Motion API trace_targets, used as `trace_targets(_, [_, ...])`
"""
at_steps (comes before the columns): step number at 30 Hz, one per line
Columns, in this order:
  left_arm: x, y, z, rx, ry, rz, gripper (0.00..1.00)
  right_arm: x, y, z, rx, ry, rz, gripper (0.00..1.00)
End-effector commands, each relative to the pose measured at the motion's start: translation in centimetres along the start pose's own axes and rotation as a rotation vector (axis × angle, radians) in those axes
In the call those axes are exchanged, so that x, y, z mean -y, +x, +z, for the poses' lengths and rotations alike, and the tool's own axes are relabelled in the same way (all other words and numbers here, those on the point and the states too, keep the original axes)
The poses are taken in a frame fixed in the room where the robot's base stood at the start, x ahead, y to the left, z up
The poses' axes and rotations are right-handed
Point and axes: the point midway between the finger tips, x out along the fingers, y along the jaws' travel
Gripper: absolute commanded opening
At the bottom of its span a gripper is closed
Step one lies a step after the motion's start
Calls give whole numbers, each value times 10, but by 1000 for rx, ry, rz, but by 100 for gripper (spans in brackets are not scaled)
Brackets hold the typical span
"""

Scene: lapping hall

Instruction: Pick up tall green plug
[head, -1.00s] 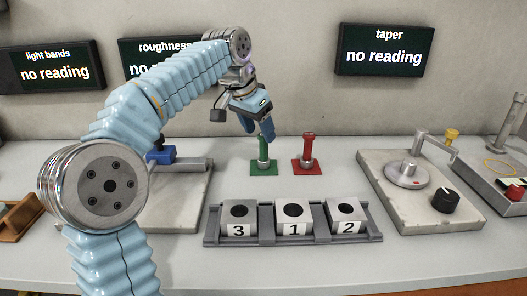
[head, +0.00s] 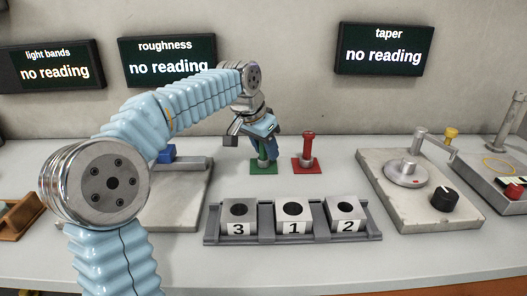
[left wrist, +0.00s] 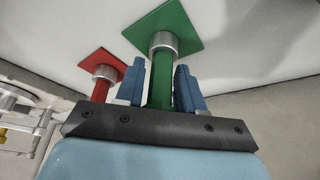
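The tall green plug (left wrist: 162,84) stands upright on a green square base (head: 264,169), with a metal collar near the base. In the head view the plug (head: 262,154) is mostly hidden by my left gripper (head: 263,150), which reaches down over it from above. In the left wrist view the two blue fingers of the left gripper (left wrist: 161,88) stand on either side of the green shaft. Small gaps show beside the shaft, so the gripper looks open around the plug. My right gripper is in neither view.
A red plug (head: 308,148) on a red base stands close to the right of the green one. A grey rack (head: 265,232) with blocks marked 3, 1 and 2 lies in front. A grey slab with a dial (head: 446,200) is at right.

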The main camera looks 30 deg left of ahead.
Motion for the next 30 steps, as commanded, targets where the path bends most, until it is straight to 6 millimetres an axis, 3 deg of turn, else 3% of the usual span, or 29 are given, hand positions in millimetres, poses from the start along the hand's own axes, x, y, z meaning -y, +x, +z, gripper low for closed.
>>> trace_targets(1, [0,0,0,0,0,0,20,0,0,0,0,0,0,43])
trace_targets(5, [0,0,0,0,0,0,0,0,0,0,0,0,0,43])
trace_targets(17, [0,-9,-5,-4,1,-1,0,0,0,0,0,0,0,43])
trace_targets(21, [0,-30,-14,-5,1,0,0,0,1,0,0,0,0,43])
trace_targets(30, [-59,-104,-6,-5,6,1,0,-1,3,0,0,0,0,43])
